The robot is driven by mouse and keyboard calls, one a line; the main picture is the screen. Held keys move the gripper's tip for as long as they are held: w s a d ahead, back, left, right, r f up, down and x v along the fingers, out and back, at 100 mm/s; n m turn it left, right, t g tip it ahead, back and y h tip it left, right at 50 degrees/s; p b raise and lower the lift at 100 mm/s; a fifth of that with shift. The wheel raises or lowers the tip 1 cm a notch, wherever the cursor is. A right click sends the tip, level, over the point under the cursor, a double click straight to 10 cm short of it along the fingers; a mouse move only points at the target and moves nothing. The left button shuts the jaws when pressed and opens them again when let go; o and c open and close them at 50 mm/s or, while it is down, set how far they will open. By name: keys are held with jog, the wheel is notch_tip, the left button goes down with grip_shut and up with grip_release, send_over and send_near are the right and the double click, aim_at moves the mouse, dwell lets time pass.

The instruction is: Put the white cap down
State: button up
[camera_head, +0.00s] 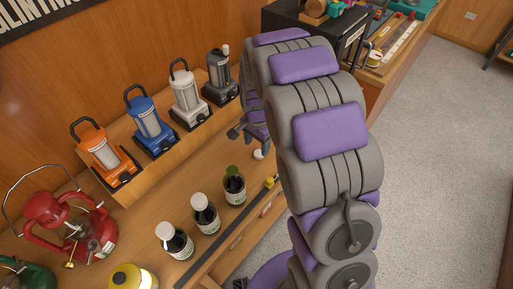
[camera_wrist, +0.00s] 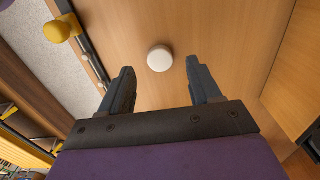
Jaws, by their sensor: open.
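The white cap (camera_wrist: 159,58) rests on the wooden counter (camera_wrist: 215,30) in the wrist view, just beyond and between my fingertips, touching neither. It also shows in the head view as a small white disc (camera_head: 259,154), to the right of the lanterns and partly beside my arm. My gripper (camera_wrist: 160,78) is open and empty, its two dark fingers spread on either side. In the head view my gripper (camera_head: 243,132) is small and partly hidden by my arm.
Several bottles stand on the counter, two with white caps (camera_head: 199,202) and one dark green-topped (camera_head: 234,186). A row of lanterns (camera_head: 152,125) stands on a raised step behind. A red lantern (camera_head: 70,225) is at left. A yellow knob (camera_wrist: 57,31) sits by the counter edge.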

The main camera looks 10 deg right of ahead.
aim_at(257, 155)
notch_tip(257, 155, up, 7)
jog(key=p, duration=0.1)
jog(key=s+r+n, duration=0.3)
jog(key=s+r, duration=0.1)
jog(key=s, duration=0.4)
jog(key=s+r+n, duration=0.2)
jog(key=s+r, duration=0.2)
jog(key=s, duration=0.4)
jog(key=s+r+n+g, duration=0.1)
jog(key=s+n, duration=0.4)
jog(key=s, duration=1.3)
jog(key=shift+d+r+n+g, duration=0.2)
jog(key=shift+r+n+g, duration=0.2)
jog(key=shift+r, duration=0.05)
